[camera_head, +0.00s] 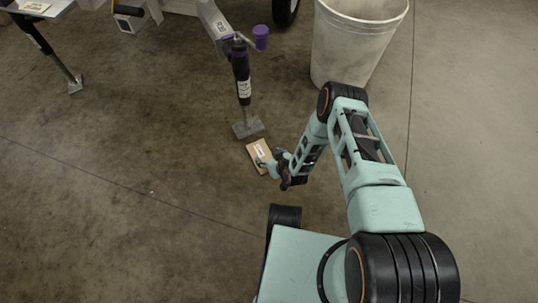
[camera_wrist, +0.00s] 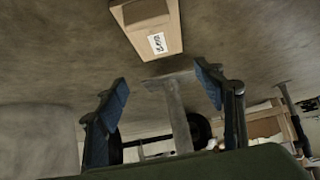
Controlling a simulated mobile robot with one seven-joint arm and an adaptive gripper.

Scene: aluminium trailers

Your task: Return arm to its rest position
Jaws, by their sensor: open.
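In the wrist view, my gripper's two blue-padded fingers (camera_wrist: 165,97) are spread wide and hold nothing. The box (camera_wrist: 148,27) with its white label shows beyond the fingertips at the top of that view. I cannot tell from the head view whether a finger touches it.
A trailer jack (camera_head: 242,80) with a flat foot stands just behind the box. A large pale bin (camera_head: 355,45) stands behind my arm. A purple cup-like part (camera_head: 261,37) sits beside the jack. The floor (camera_head: 120,220) at left is clear.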

